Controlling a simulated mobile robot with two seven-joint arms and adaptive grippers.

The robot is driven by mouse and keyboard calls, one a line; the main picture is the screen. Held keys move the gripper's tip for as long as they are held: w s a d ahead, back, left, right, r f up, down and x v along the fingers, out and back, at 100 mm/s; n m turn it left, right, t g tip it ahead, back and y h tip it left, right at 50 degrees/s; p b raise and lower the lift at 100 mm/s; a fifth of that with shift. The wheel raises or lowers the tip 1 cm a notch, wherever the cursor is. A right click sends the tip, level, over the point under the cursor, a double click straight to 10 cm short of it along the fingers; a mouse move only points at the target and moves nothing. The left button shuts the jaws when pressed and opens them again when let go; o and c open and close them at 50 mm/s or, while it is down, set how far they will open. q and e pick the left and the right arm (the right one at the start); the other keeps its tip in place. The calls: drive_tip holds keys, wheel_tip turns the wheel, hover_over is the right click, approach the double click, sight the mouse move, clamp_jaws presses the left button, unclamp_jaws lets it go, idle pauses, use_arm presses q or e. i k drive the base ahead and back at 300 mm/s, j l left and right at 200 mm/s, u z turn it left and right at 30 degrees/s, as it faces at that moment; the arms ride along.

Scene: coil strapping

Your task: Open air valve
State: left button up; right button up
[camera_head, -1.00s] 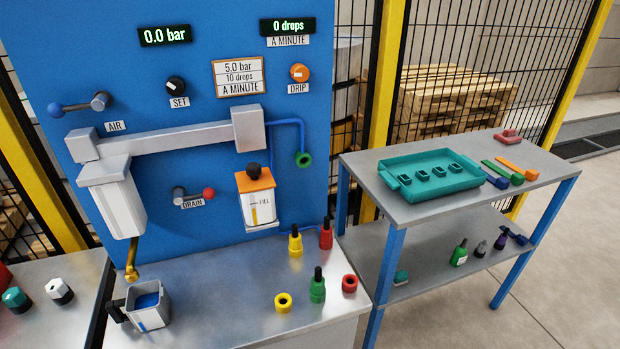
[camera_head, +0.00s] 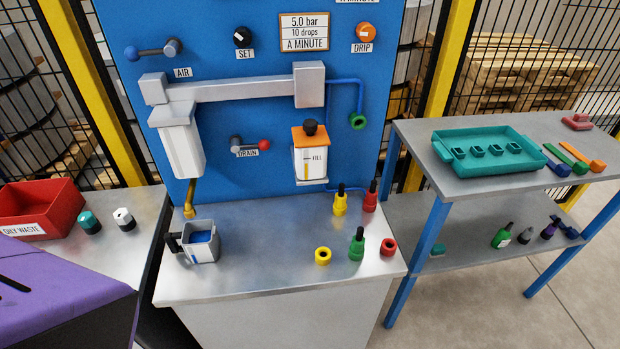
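The air valve (camera_head: 153,50) is at the upper left of the blue panel, above and left of its AIR label (camera_head: 183,72). It has a grey hub and a lever that points left to a blue ball knob (camera_head: 131,54). The lever lies nearly horizontal. Neither of my grippers shows in the head view, so nothing is seen touching the valve.
The drain valve (camera_head: 250,144) with a red knob is lower on the panel. A grey jug (camera_head: 201,242) and several coloured fittings stand on the metal bench (camera_head: 270,278). A red OILY WASTE bin (camera_head: 42,209) is left. A purple surface (camera_head: 60,290) fills the lower left corner.

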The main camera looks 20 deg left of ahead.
sight(133, 53)
drive_tip(key=u, duration=1.55)
drive_tip(key=k+j, duration=0.05)
drive_tip(key=k, duration=0.05)
